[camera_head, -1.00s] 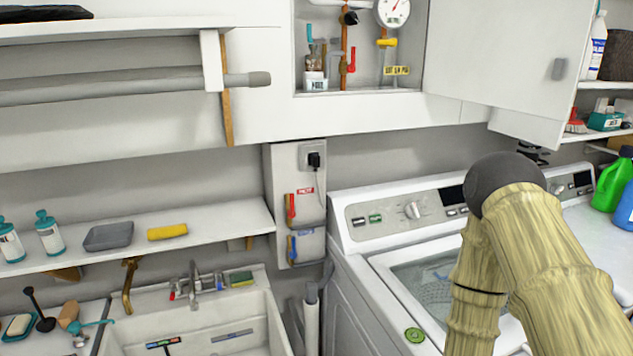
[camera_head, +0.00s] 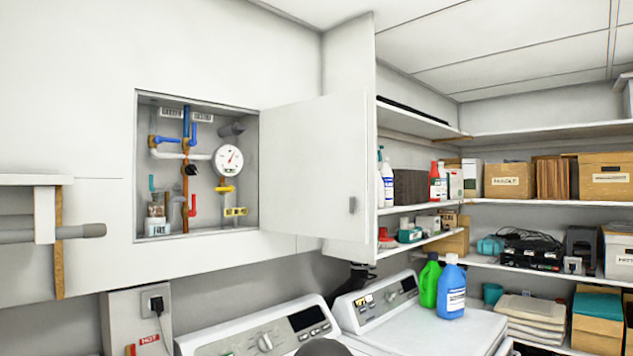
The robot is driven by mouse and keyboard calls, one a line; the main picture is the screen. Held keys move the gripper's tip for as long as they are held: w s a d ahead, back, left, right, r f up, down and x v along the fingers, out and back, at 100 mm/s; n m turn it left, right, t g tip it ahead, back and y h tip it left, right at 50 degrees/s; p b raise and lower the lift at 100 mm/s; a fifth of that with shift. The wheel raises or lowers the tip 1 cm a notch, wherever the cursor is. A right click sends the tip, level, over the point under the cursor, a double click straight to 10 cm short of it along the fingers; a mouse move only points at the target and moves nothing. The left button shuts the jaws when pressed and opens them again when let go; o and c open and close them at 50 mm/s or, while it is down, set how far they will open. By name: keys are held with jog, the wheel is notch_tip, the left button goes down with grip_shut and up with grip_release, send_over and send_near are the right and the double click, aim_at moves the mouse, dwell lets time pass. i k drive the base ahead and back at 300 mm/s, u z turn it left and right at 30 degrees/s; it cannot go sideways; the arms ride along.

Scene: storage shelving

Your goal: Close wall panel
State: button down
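The wall panel (camera_head: 308,165) is a flat white door. It stands open, swung out to the right of a recess (camera_head: 196,242) in the white wall. A small grey handle (camera_head: 352,205) is near its free right edge. The open recess shows blue, white and copper pipes (camera_head: 186,140), a round white gauge (camera_head: 228,160) and yellow valves. My gripper is not in view. Only a dark rounded piece of my arm shows at the bottom edge, below the panel and in front of the washers.
Two white washing machines (camera_head: 262,325) stand below the panel. Green (camera_head: 430,282) and blue (camera_head: 451,290) bottles stand on the right one. Shelves with boxes and bottles (camera_head: 388,183) fill the right side. A shelf with a grey rod (camera_head: 90,231) is at the left.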

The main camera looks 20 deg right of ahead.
aim_at(314, 152)
jog(key=z, duration=2.5)
jog(key=i, duration=3.55)
jog(key=u, duration=3.8)
